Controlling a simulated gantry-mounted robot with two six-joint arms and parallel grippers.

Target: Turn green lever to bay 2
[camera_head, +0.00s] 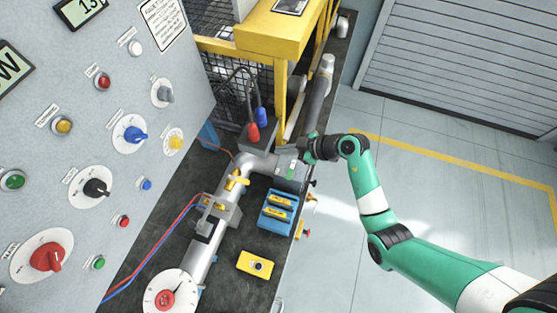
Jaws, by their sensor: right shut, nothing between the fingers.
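A small green part (291,169) shows on the grey pipe fitting at the middle of the bench; it may be the green lever, but it is too small to be sure. My right gripper (307,149) is shut and empty, just above and right of that part, with its arm coming in from the lower right. Whether it touches the fitting cannot be told. The bay markings cannot be made out. My left gripper is not in view.
A grey panel with knobs and buttons, including a red knob (47,257), fills the left. On the bench are yellow valve handles (236,181), a blue holder (265,222), a yellow box (256,265) and a dial (183,279). A yellow frame (270,30) stands behind. Floor at right is clear.

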